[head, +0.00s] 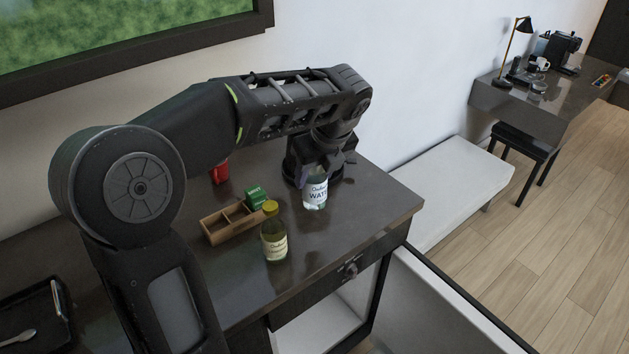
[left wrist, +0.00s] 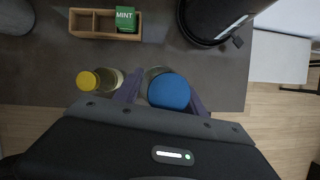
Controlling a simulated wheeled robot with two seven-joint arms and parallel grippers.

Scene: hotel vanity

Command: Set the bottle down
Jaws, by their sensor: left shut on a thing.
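The water bottle (head: 315,193) is clear with a white label reading "WAT" and stands upright at the right part of the dark vanity top (head: 365,222). Its blue cap (left wrist: 169,91) shows in the left wrist view. My left gripper (left wrist: 164,98) is shut on the bottle, with a purple finger on each side of it. In the head view my gripper and arm hide the bottle's top. I cannot tell whether its base touches the surface. My right gripper is not in view.
A yellow-capped bottle (head: 274,236) stands left of the held bottle. A wooden divided tray (head: 228,229) with a green mint box (head: 257,198) lies behind it. A red object (head: 220,172) is farther back. A dark rounded object (left wrist: 208,18) stands close behind the held bottle.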

